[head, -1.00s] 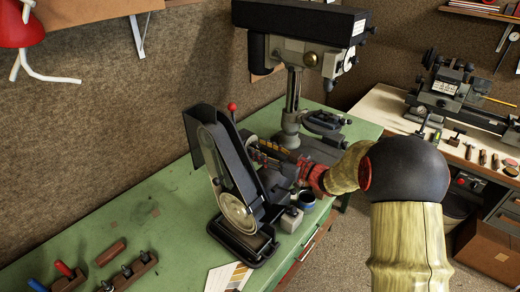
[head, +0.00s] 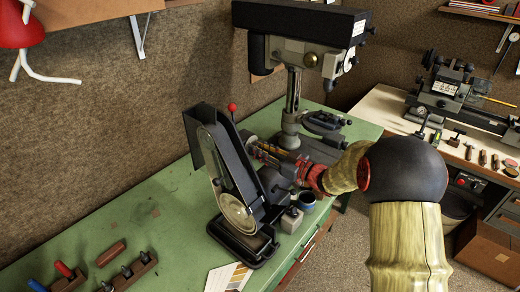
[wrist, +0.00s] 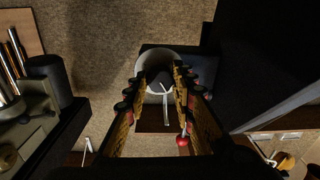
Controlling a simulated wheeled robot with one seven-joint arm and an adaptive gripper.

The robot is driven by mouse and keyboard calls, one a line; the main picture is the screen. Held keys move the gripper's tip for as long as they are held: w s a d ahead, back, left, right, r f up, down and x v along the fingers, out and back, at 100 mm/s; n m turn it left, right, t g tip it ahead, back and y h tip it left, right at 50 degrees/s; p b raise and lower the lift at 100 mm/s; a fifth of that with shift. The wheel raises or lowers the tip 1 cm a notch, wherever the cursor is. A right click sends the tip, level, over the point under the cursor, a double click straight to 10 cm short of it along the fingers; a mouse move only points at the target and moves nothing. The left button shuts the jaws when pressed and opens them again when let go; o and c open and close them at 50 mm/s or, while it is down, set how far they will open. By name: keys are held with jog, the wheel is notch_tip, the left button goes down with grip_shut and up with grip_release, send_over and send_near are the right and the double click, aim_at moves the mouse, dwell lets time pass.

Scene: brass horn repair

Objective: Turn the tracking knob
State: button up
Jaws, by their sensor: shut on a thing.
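The belt sander (head: 228,165) stands tilted upright on the green bench. My gripper (head: 252,147) reaches in from the right to the sander's upper side. In the wrist view my gripper's two fingers (wrist: 162,76) close on a small dark part, which I take to be the tracking knob (wrist: 160,80). A pale round part (wrist: 143,64) shows behind it. The fingers hide much of the knob, and its turn angle cannot be read. In the head view the knob is hidden by the fingers.
A red-tipped lever (head: 232,107) rises close to the gripper; its red ball (wrist: 182,141) also shows in the wrist view. A drill press (head: 300,55) stands behind my arm.

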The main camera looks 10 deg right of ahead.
grip_shut()
jog(key=shift+n+b, duration=0.3)
jog(key=shift+b, duration=0.1)
jog(key=shift+f+n+b, duration=0.1)
jog(key=shift+n+b, duration=2.5)
jog(key=shift+n, duration=0.1)
jog(key=o, duration=1)
grip_release()
